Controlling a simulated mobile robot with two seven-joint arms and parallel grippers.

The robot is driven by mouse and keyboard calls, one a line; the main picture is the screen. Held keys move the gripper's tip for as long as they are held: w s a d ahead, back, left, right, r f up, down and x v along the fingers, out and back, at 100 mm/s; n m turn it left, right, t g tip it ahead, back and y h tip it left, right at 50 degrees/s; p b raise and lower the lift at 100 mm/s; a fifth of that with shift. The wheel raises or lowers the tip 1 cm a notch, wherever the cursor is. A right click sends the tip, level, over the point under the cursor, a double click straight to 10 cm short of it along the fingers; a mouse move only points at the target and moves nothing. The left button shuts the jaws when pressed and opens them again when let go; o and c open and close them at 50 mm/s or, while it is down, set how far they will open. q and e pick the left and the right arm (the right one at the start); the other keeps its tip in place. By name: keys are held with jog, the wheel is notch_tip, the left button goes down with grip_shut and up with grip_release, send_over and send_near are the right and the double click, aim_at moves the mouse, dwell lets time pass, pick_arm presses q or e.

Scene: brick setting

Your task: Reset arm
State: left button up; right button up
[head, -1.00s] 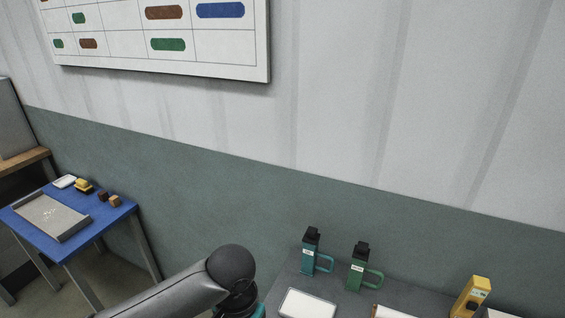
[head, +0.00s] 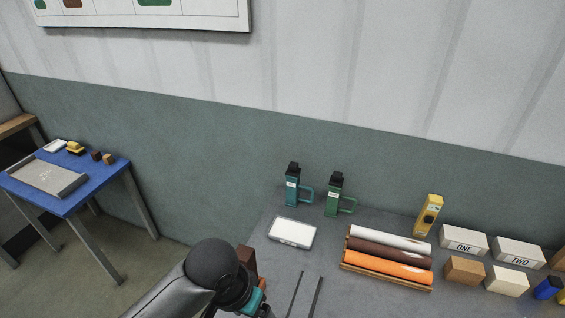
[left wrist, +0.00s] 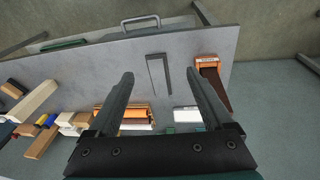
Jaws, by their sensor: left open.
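My left gripper (left wrist: 160,73) is open and empty in the left wrist view, its two grey fingers spread above the grey table (left wrist: 110,60). In the head view my left arm comes in at the bottom, and its fingers are out of sight. A dark U-shaped item (left wrist: 157,56) lies on the table, seen between the fingers. Its two thin legs also show in the head view (head: 317,295), cut off by the lower edge. My right gripper is in neither view.
The grey table holds rolls (head: 388,258), a white case (head: 292,232), two bottles (head: 334,195), a yellow device (head: 428,215) and several blocks (head: 465,270). A brown and orange item (left wrist: 212,75) is near the arm. A blue table (head: 100,180) stands left, with floor between.

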pick_arm(q)
jog(key=s+a+n+t+y, duration=0.2)
jog(key=s+a+n+t, duration=0.1)
jog(key=s+a, duration=0.8)
notch_tip(320, 180, down, 31)
jog(key=g+b, duration=0.2)
jog(key=b, duration=0.8)
jog(key=s+a+f+b, duration=0.1)
jog(key=s+f+b, duration=0.4)
jog(key=s+f, duration=0.3)
jog(key=s+a+f+g+b, duration=0.1)
jog(key=s+f+b, duration=0.4)
jog(key=f, duration=1.1)
jog(key=s, duration=0.3)
jog(key=shift+s+a+f+m, duration=0.15)
jog(key=shift+s+f+m, duration=0.15)
jog(key=shift+s+f, duration=0.05)
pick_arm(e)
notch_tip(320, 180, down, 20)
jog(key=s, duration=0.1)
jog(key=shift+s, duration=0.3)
